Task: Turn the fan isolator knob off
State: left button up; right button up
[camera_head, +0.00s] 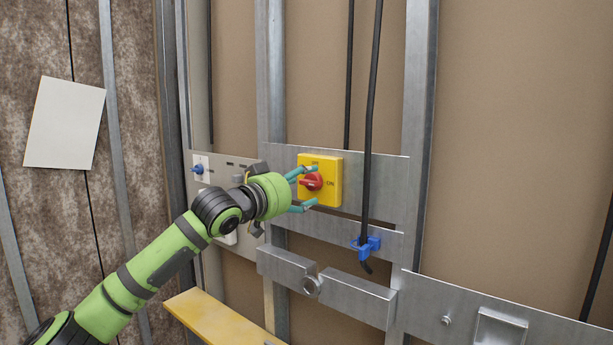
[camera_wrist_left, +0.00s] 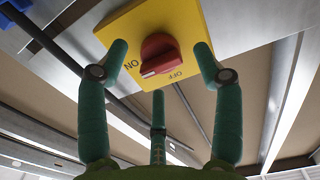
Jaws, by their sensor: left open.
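The fan isolator is a yellow box (camera_head: 334,170) with a red knob (camera_head: 311,181), fixed to a metal plate on the stud wall. In the left wrist view, the red knob (camera_wrist_left: 160,52) sits on the yellow box (camera_wrist_left: 182,18), with ON printed at its left and OFF below right. Its white mark appears to lie on the ON side. My left gripper (camera_head: 310,187) is open, its teal fingers above and below the knob. In the left wrist view, my left gripper's (camera_wrist_left: 160,50) fingertips stand either side of the knob with gaps. My right gripper is out of view.
A blue knob (camera_head: 198,169) on a white switch is left of my gripper. A black cable (camera_head: 371,120) hangs right of the yellow box through a blue clip (camera_head: 368,244). A metal bracket (camera_head: 330,290) and yellow beam (camera_head: 215,318) lie below. Vertical studs flank the box.

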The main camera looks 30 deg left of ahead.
pick_arm(q)
jog(key=shift+w+r, duration=0.1)
jog(key=shift+w, duration=0.7)
jog(key=c, duration=1.2)
